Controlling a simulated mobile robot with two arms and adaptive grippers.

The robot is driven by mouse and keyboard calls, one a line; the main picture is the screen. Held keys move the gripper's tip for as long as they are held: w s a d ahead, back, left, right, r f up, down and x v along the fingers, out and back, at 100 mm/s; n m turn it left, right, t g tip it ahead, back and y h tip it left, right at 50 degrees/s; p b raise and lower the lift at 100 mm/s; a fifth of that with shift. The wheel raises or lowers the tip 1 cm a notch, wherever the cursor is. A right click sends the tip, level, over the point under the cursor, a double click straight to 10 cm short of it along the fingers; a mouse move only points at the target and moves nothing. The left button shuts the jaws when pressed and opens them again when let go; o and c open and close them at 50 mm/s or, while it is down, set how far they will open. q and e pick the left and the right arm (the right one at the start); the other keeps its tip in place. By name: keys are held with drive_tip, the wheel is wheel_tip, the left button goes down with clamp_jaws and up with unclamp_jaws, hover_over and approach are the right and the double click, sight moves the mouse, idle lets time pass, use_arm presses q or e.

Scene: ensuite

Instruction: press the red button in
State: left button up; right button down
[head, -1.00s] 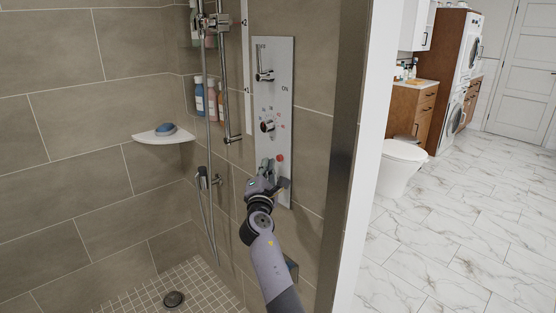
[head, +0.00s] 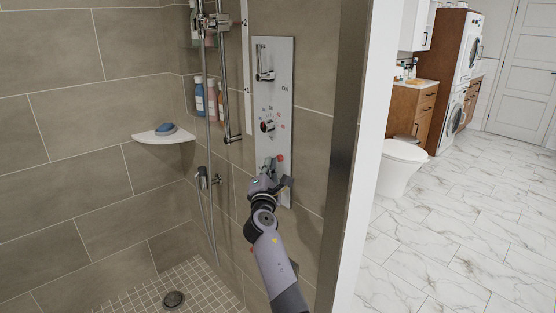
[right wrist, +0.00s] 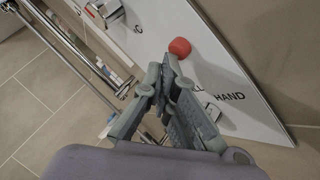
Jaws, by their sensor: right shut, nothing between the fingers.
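The red button (head: 280,157) is a small round knob on the pale shower panel (head: 286,90) on the tiled wall. In the right wrist view the red button (right wrist: 180,47) stands out from the panel face, just beyond my fingertips. My right gripper (head: 273,172) is in front of the lower part of the panel, a little below the button. In the right wrist view my right gripper (right wrist: 168,72) has its fingertips together with nothing between them. A narrow gap seems to separate the tips from the button; contact cannot be made out. My left gripper is not in view.
Chrome valve handles (head: 267,126) sit on the panel above the button. A shower rail with hose (head: 222,90) runs to the left. A corner shelf (head: 160,137) holds a blue item. A dark partition edge (head: 345,150) stands close to the right of my arm.

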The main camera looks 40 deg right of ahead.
drive_tip(key=shift+d, duration=0.35)
idle(0.5)
drive_tip(key=shift+a, duration=0.95)
drive_tip(key=a, duration=0.5)
drive_tip(key=shift+s+b, duration=0.25)
drive_tip(key=shift+b, duration=0.05)
